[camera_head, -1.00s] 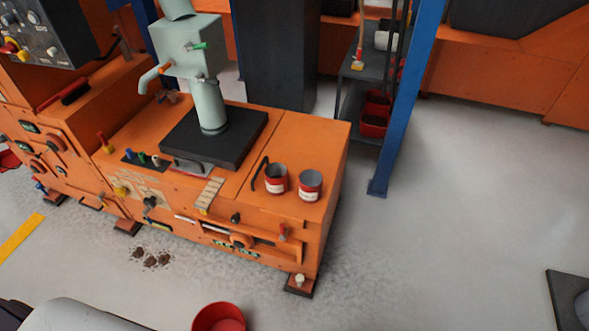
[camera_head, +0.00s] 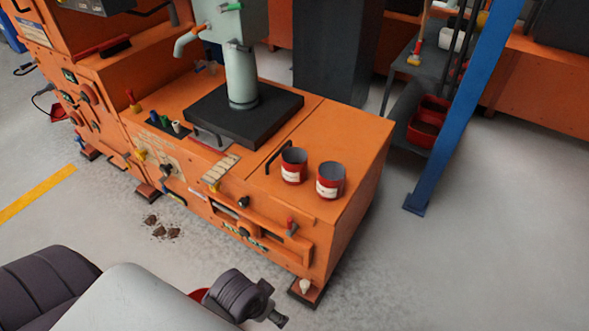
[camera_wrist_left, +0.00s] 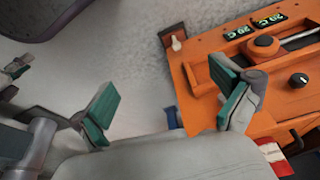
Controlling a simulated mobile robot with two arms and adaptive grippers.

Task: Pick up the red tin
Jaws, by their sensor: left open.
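Two red tins with white labels stand upright on the orange machine's top, the left tin (camera_head: 294,166) and the right tin (camera_head: 330,181). Both look open at the top. A black bar or handle lies beside the left tin. My left gripper (camera_head: 274,311) is low in the head view, in front of the machine and apart from both tins. In the left wrist view my left gripper (camera_wrist_left: 168,100) is open and empty, its green pads wide apart. Part of a red and white tin (camera_wrist_left: 272,157) shows at the lower right there, partly hidden by the gripper. My right gripper is not in view.
The orange machine (camera_head: 350,141) has levers and knobs on its front. A grey-green column on a black plate (camera_head: 243,114) stands left of the tins. A blue post (camera_head: 455,115) and shelf with red bins (camera_head: 424,137) stand at right. A red item (camera_head: 197,294) is mostly hidden by my arm.

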